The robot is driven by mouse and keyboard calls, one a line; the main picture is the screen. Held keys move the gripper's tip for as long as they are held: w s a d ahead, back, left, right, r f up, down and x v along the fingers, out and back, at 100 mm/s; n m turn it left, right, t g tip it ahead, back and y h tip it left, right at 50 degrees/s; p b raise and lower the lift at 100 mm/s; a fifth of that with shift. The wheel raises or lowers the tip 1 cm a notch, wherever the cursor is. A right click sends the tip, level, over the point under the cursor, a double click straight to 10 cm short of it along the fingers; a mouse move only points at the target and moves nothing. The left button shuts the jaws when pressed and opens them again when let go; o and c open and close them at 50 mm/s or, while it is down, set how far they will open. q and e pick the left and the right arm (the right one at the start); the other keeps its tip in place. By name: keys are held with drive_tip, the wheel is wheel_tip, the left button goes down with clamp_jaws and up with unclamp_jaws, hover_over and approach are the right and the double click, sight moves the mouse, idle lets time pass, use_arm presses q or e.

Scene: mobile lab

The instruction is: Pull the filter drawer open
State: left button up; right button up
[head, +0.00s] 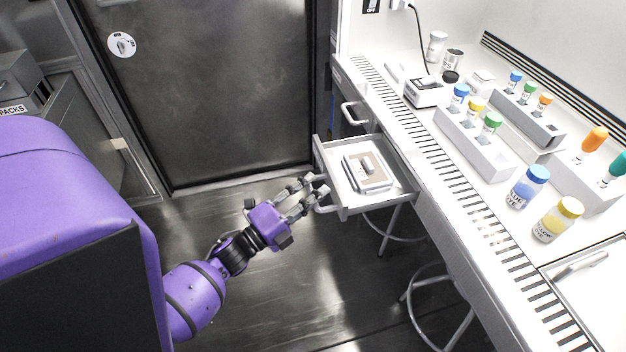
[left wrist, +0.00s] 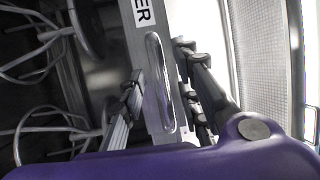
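The filter drawer (head: 349,210) stands pulled out from under the counter in the head view. A flat pale block with a beige top (head: 368,170) lies in it. Its bar handle (head: 326,208) is on the front face, which also shows in the left wrist view with the handle (left wrist: 158,85) and a label ending in "ER". My left gripper (head: 318,184) is at the drawer front. In the left wrist view its fingers (left wrist: 160,75) stand apart on either side of the handle, with gaps visible; contact is unclear. My right gripper is not in view.
Another drawer with a handle (head: 350,114) is closed farther back. The counter (head: 440,165) holds racks and bottles with coloured caps. Stools (head: 437,300) stand beneath it. A dark door (head: 200,90) is behind; the floor (head: 290,270) left of the counter is clear.

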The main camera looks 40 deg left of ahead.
use_arm(q)
drive_tip(key=v, duration=1.2)
drive_tip(key=shift+r, duration=0.1)
